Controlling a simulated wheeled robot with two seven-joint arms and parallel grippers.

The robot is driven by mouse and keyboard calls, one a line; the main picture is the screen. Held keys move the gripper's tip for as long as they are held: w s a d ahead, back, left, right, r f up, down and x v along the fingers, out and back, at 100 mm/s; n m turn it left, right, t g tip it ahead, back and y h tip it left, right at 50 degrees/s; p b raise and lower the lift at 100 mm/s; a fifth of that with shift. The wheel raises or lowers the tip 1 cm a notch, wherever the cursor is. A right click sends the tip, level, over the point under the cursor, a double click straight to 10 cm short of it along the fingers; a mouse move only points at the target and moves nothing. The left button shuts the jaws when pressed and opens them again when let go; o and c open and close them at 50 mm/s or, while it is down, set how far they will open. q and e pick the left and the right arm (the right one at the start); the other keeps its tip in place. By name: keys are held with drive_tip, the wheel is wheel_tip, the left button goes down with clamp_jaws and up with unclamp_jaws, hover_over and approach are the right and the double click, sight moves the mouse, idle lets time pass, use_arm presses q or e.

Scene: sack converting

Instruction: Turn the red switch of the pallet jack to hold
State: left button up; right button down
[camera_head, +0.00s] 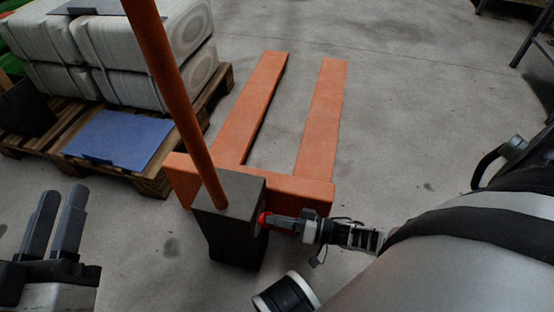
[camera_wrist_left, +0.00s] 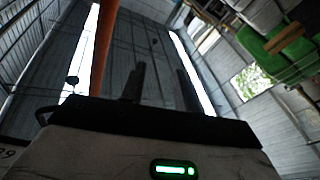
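The orange pallet jack (camera_head: 315,190) stands in the middle of the head view, with a dark grey housing (camera_head: 232,240) and a tall orange handle (camera_head: 170,75). Its red switch (camera_head: 264,219) is on the right side of the housing, and only a small part shows. My right gripper (camera_head: 277,222) comes from the right with its fingertips at the switch. The fingers overlap in this view, so their gap and any grip on the switch cannot be told. My left gripper (camera_head: 58,210) is at the lower left, empty, its fingers apart also in the left wrist view (camera_wrist_left: 160,85).
A wooden pallet (camera_head: 150,182) with pale wrapped sacks (camera_head: 150,35) and a blue sheet (camera_head: 120,139) stands at the upper left. A dark metal frame (camera_head: 530,40) is at the upper right. The concrete floor right of the forks is clear.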

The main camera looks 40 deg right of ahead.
drive_tip(key=shift+n, duration=0.3)
use_arm(q)
wheel_tip(320, 180, up, 3)
drive_tip(key=m+t+h+b, duration=0.1)
drive_tip(key=m, duration=0.1)
drive_tip(key=shift+w+a+f+m+h+b, duration=0.1)
drive_tip(key=shift+m+h+b, duration=0.2)
drive_tip(key=shift+b, duration=0.05)
use_arm(e)
drive_tip(key=n, duration=0.8)
drive_tip(key=shift+s+a+r, duration=0.1)
drive_tip(key=shift+s, duration=0.1)
use_arm(q)
drive_tip(key=shift+r, duration=0.2)
use_arm(e)
drive_tip(key=shift+n, duration=0.3)
drive_tip(key=c, duration=1.5)
unclamp_jaws()
